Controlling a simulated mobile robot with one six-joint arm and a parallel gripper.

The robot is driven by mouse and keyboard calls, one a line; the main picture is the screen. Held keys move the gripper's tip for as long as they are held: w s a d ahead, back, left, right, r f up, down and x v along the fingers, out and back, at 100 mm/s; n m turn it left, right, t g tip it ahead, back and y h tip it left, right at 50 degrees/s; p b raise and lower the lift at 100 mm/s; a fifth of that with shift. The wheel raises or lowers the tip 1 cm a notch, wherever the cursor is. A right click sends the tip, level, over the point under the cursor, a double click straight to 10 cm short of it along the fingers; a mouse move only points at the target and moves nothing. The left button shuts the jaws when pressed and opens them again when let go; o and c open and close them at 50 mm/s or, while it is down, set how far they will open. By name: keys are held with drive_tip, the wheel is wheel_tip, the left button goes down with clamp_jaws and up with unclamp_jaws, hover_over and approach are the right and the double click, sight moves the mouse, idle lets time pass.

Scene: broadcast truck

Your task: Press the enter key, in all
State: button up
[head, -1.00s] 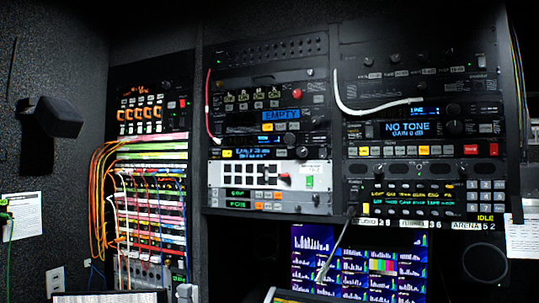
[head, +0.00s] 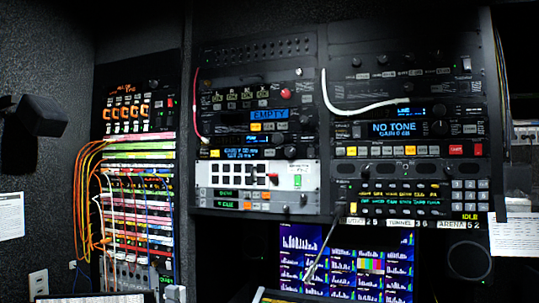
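A grey keypad (head: 471,197) sits at the right end of a black intercom panel (head: 405,197) in the lower right rack. Its key labels are too small to read, so I cannot tell which key is enter. A yellow "IDLE" readout (head: 470,217) shows just below the keypad. My gripper is not in view.
A white cable (head: 350,108) loops across the right rack. Orange patch cables (head: 82,195) hang from the left rack. A round speaker (head: 469,261) is at the lower right.

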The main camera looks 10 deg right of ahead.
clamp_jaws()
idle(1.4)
